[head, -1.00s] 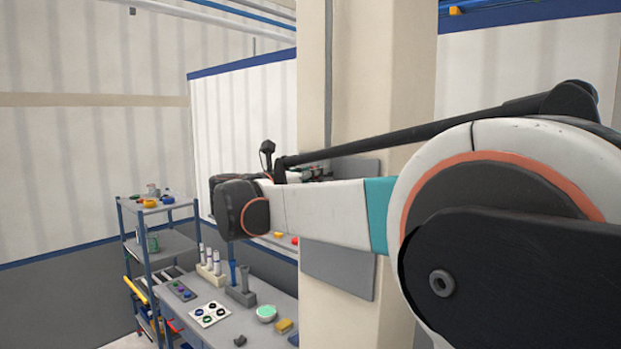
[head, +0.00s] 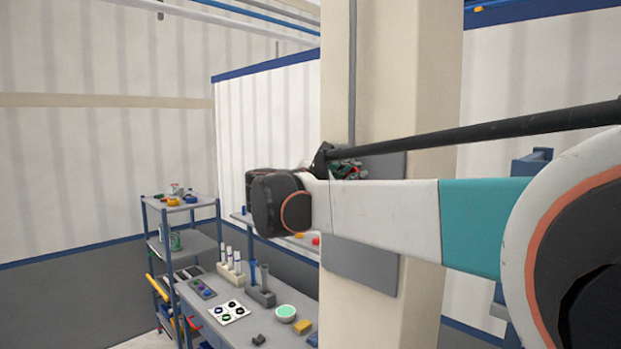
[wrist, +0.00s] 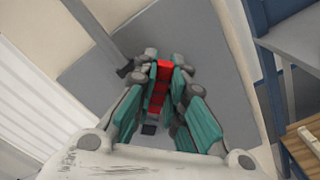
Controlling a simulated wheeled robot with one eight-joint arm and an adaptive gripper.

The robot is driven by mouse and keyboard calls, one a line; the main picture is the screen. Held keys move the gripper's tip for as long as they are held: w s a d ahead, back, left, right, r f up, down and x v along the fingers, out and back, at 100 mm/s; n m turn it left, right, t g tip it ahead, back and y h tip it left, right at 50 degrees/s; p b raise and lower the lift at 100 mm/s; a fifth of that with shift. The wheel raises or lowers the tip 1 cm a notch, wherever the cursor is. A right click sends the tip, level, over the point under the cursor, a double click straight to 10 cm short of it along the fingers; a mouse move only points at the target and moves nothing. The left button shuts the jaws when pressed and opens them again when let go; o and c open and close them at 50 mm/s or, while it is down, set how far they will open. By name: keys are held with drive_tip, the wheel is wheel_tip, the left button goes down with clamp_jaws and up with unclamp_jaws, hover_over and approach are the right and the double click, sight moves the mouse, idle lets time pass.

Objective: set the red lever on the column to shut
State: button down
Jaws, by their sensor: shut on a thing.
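In the wrist view, the red lever (wrist: 157,90) lies between the two teal-padded fingers of my gripper (wrist: 160,92). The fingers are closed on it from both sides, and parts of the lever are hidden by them. Behind it is the grey panel (wrist: 215,85) on the column. In the head view, the beige column (head: 405,70) stands right of centre with the grey panel (head: 360,268) on its face. My arm covers much of the panel there, and the lever cannot be made out. Only a little of my gripper (head: 345,170) shows above the arm.
A grey workbench (head: 240,335) with tubes, rings and small parts stands left of the column. A blue-framed shelf cart (head: 190,243) is farther left. In the wrist view, a blue-framed table (wrist: 295,40) is at the right edge.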

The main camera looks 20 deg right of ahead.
drive_tip(key=shift+s+d+f+m+b, duration=0.1)
drive_tip(key=shift+s+f+m+b, duration=0.15)
drive_tip(key=shift+f+m+b, duration=0.8)
drive_tip(key=shift+s+d+f+m+b, duration=0.1)
drive_tip(key=shift+s+f+m, duration=0.15)
drive_tip(key=shift+m, duration=1.65)
drive_tip(key=shift+s+d+f+m+b, duration=0.1)
drive_tip(key=shift+s+f+m+b, duration=0.15)
drive_tip(key=shift+f+m+b, duration=0.8)
drive_tip(key=shift+r+m+p, duration=0.3)
drive_tip(key=shift+m+p, duration=0.1)
drive_tip(key=shift+m, duration=0.1)
drive_tip(key=c, duration=1.6)
unclamp_jaws()
drive_tip(key=v, duration=1.2)
drive_tip(key=shift+r, duration=0.1)
